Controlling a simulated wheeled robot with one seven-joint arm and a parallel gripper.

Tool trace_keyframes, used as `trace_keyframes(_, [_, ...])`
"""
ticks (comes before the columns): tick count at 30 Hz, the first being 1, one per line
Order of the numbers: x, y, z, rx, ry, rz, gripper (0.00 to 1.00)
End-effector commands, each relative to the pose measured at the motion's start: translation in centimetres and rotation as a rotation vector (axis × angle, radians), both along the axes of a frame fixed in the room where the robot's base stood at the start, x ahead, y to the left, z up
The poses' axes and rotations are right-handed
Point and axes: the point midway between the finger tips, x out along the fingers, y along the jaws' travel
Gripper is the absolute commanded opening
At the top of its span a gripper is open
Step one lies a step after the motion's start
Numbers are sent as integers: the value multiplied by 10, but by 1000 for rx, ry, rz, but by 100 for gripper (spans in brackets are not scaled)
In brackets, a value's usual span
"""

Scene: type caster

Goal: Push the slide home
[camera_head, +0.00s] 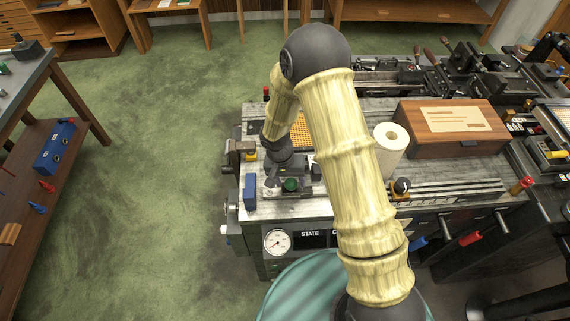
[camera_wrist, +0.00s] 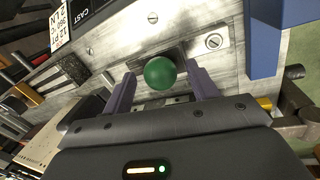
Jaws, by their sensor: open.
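A green ball knob (camera_wrist: 160,73) sits on a dark mount on a pale metal plate (camera_wrist: 120,35) at the machine's front edge. The knob also shows in the head view (camera_head: 290,185). I take it to belong to the slide; how far the slide stands out is unclear. My gripper (camera_wrist: 160,70) is open, its two purple-grey fingers on either side of the knob. Gaps show between the fingers and the knob in the wrist view, and I cannot tell whether either finger touches it. In the head view my gripper (camera_head: 288,168) is just behind the knob, partly hidden by my wrist.
A blue block (camera_head: 250,191) stands left of the knob. A white paper roll (camera_head: 391,150) and a wooden box (camera_head: 446,127) stand to the right on the machine top. A round gauge (camera_head: 277,242) is on the front below. Open green floor lies left.

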Motion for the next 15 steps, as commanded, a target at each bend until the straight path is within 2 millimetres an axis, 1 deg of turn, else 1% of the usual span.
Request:
trace_keyframes(5, [1,4,19,3,-4,0,59])
trace_keyframes(15, [4,16,79,3,-6,1,59])
